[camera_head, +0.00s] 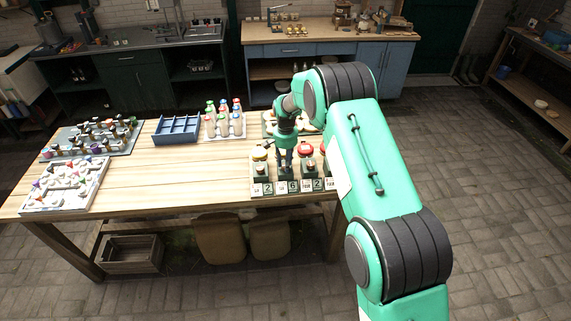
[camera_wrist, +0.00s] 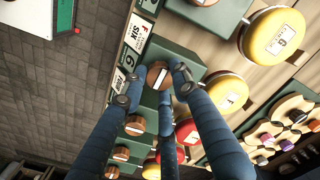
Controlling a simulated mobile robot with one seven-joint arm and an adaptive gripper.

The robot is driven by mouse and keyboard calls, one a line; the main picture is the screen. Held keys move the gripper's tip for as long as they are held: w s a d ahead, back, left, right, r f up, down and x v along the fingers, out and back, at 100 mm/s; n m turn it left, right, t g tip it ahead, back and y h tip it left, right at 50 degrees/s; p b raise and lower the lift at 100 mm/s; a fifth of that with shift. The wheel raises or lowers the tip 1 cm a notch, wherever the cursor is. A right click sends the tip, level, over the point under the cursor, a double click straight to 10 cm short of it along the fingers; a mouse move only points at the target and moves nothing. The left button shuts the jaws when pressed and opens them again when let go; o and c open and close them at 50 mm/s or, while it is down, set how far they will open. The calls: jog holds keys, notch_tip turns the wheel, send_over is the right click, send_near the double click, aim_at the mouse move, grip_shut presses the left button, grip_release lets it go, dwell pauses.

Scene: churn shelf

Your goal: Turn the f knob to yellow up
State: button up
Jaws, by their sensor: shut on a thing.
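A row of green boxes with wooden knobs and coloured domes stands along the table's front right; its number cards (camera_head: 280,187) face the front. In the wrist view my gripper (camera_wrist: 154,90) has its blue fingers closed around a round brown wooden knob (camera_wrist: 158,75) with a white line mark. This knob sits on a green box beside a yellow dome (camera_wrist: 222,92) and cards reading SIX (camera_wrist: 135,37) and 6 (camera_wrist: 119,80). In the head view my gripper (camera_head: 285,166) reaches down into the row, its fingertips partly hidden. I cannot make out an f on any card.
More wooden knobs (camera_wrist: 135,125) and a red dome (camera_wrist: 187,131) stand close beside my fingers. A larger yellow dome (camera_wrist: 274,34) is on the other side. A blue divided tray (camera_head: 177,130) and bottles (camera_head: 223,122) stand farther back. The table's middle is clear.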

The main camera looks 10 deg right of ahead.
jog(key=o, duration=1.1)
jog(key=shift+o, duration=0.2)
jog(key=shift+r, duration=0.1)
notch_tip(320, 180, up, 12)
